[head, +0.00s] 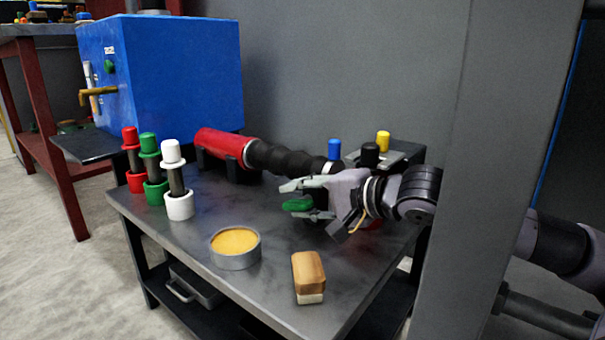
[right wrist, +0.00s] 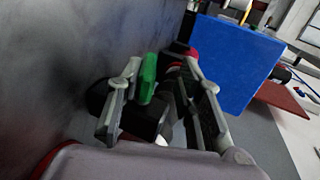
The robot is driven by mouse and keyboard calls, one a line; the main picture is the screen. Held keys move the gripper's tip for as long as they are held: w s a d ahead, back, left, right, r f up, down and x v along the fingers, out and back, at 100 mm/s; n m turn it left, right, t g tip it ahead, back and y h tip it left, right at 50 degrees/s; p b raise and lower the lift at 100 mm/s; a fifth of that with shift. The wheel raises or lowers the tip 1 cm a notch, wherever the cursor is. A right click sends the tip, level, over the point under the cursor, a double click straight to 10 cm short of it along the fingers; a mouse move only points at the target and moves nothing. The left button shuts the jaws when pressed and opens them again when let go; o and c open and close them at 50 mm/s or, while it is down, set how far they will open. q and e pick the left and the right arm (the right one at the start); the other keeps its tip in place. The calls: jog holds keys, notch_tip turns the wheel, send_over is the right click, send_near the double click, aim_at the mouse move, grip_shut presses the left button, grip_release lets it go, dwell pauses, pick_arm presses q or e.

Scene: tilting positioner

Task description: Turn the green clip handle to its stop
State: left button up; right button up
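The green clip handle (head: 297,204) shows at the right part of the dark metal table in the head view, between the fingers of my right gripper (head: 293,199). The gripper is open around it, one finger above and one below in the picture. In the right wrist view the green handle (right wrist: 148,78) stands between the spread fingers of the right gripper (right wrist: 162,78), close to the left finger. I cannot tell whether that finger touches it. The clip's body is mostly hidden behind my gripper. My left gripper is not in view.
On the table (head: 280,290) are a red and black torch-like tool (head: 222,143), red, green and white posts (head: 178,190), a tin with yellow filling (head: 235,248) and a wooden block (head: 308,274). A blue box (head: 170,75) stands behind. A grey pillar (head: 490,150) rises at right.

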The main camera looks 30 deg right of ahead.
aim_at(304, 201)
notch_tip(304, 201, up, 8)
jog(key=shift+d+r, duration=0.15)
jog(key=shift+r, duration=0.3)
jog(key=shift+f, duration=0.1)
